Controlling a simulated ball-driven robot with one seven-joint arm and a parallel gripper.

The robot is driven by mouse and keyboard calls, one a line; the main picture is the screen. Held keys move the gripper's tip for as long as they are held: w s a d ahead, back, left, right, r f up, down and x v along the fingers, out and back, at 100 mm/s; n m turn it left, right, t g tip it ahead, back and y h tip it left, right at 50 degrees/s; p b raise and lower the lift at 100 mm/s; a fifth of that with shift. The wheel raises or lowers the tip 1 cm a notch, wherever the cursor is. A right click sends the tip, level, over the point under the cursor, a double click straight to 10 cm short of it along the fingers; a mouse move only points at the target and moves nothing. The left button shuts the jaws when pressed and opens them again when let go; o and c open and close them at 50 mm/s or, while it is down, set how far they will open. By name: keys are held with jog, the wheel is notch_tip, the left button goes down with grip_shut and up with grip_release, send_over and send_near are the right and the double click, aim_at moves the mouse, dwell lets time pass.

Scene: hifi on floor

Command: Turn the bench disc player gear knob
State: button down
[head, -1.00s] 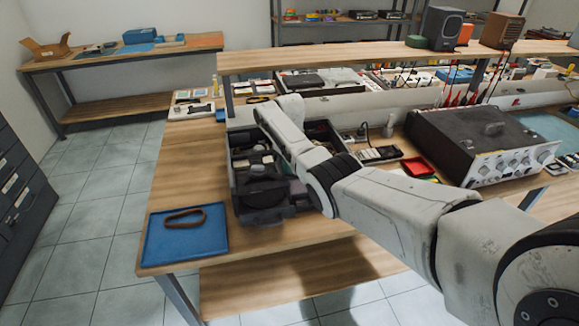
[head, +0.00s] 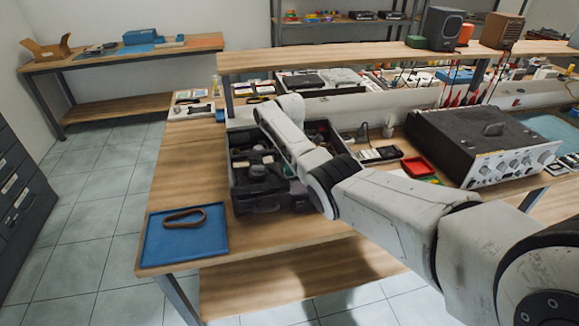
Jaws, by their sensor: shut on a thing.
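The disc player (head: 236,190) is a dark, box-shaped unit with an open top and dark parts inside, standing on the wooden bench near its front edge. My pale arm reaches across it from the right. My gripper (head: 258,172) is low over the left part of the unit. It is dark against dark parts, so its fingertips are hard to make out. It is shut on the gear knob, which is too small and dark to see clearly.
A blue tray (head: 152,241) with a brown loop (head: 184,217) lies at the bench's front left corner. A red tray (head: 418,167) and a large instrument with knobs (head: 480,150) stand to the right. A raised shelf (head: 350,57) runs behind. Bare wood lies left of the unit.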

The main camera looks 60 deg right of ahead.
jog(key=shift+w+r+n, duration=0.1)
jog(key=shift+n, duration=1.2)
jog(key=c, duration=1.1)
grip_release()
notch_tip(320, 180, up, 11)
jog(key=shift+f+b, duration=0.15)
jog(key=shift+b, duration=0.3)
